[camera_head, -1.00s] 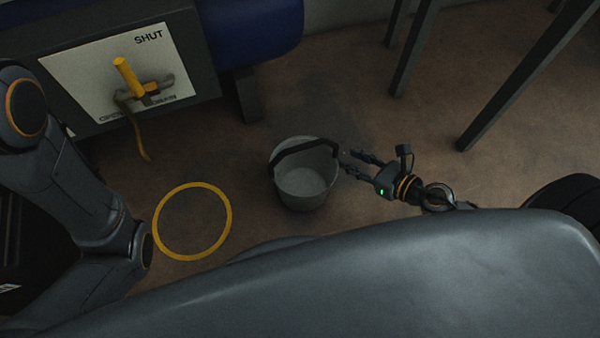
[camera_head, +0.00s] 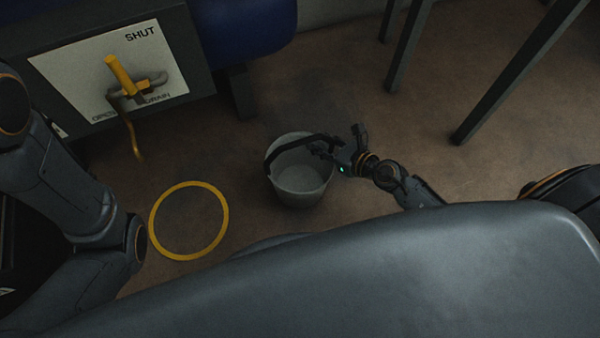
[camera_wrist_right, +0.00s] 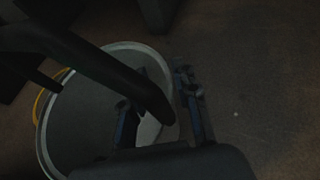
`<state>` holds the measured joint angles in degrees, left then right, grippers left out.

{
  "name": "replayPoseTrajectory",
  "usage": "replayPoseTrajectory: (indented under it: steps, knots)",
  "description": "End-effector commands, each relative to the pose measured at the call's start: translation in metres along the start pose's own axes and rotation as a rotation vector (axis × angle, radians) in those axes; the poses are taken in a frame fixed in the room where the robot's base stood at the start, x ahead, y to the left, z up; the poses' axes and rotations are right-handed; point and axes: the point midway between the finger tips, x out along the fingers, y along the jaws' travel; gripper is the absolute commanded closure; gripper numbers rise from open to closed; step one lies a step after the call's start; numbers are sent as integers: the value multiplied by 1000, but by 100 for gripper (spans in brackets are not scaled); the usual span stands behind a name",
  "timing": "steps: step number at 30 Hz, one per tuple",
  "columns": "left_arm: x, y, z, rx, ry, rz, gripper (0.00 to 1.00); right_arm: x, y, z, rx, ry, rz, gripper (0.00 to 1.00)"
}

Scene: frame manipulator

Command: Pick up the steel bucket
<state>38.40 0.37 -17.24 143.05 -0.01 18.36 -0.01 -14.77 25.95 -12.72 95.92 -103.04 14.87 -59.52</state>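The steel bucket (camera_head: 301,188) stands upright on the floor in the head view, grey, with its dark handle (camera_head: 287,147) raised over the opening. The bucket (camera_wrist_right: 75,120) and thick dark handle (camera_wrist_right: 88,60) also show in the right wrist view. My right gripper (camera_head: 322,146) is at the right side of the bucket's rim, by the handle's right end. In the right wrist view, its fingers (camera_wrist_right: 158,105) are apart, with the handle's end seen between them. Whether they touch it I cannot tell. My left gripper is out of view; only its arm shows.
A yellow ring (camera_head: 189,220) is marked on the floor left of the bucket. A panel marked SHUT (camera_head: 107,72) with a yellow lever (camera_head: 119,76) is at upper left. Dark legs (camera_head: 518,75) stand at upper right. Floor behind the bucket is clear.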

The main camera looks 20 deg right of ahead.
Motion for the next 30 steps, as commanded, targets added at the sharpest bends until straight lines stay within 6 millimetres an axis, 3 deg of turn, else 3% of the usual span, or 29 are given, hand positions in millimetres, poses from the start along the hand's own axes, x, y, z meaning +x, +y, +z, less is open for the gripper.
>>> replayPoseTrajectory:
  steps: [2, 6, 23, 30]
  knots:
    - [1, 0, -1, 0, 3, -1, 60, 0, 0, 0, 0, 0, 0, 72]
    - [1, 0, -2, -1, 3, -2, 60, 0, 0, 0, -1, 0, 0, 100]
    - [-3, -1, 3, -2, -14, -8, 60, -1, -1, 3, 0, -3, -1, 100]
    - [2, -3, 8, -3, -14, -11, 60, -2, -12, 15, 0, -4, -2, 100]
